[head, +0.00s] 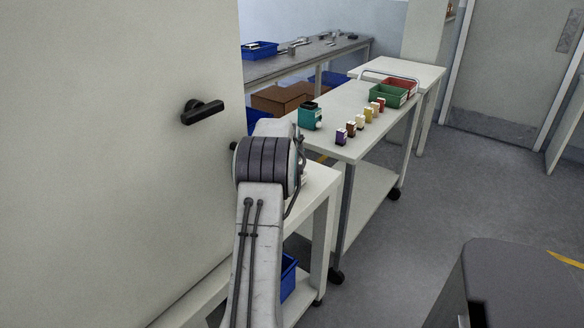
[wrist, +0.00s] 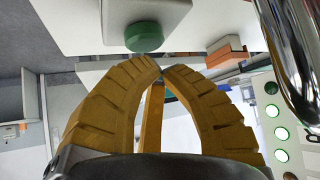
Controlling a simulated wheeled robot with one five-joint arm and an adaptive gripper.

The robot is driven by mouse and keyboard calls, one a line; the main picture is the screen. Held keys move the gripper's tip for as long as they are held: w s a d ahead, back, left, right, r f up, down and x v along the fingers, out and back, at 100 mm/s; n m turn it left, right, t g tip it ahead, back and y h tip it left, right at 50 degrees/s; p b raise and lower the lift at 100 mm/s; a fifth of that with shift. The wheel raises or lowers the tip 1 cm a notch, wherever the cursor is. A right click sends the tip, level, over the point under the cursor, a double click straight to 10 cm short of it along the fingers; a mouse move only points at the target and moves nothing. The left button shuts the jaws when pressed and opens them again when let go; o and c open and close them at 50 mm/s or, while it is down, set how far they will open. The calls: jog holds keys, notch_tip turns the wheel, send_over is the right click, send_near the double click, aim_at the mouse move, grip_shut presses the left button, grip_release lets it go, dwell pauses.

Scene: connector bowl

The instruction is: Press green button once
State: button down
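The green button (wrist: 144,37) is a round green cap on a pale surface at the top middle of the wrist view. My gripper (wrist: 161,70) shows its yellow ribbed fingers in the wrist view. The fingertips come together, with nothing seen between them. They lie just below the button in the picture, and a gap shows between tips and button. In the head view my arm hides both the gripper and the button.
A large pale panel with a black handle (head: 202,111) stands close on the left. A white cart (head: 340,150) behind my arm carries small boxes, a teal container (head: 310,117) and a green bin (head: 388,96). A white strip with green discs (wrist: 272,110) shows in the wrist view.

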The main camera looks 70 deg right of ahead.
jog(key=shift+r, duration=0.15)
jog(key=shift+r+p, duration=1.8)
jog(key=shift+r, duration=0.7)
jog(key=shift+s, duration=0.15)
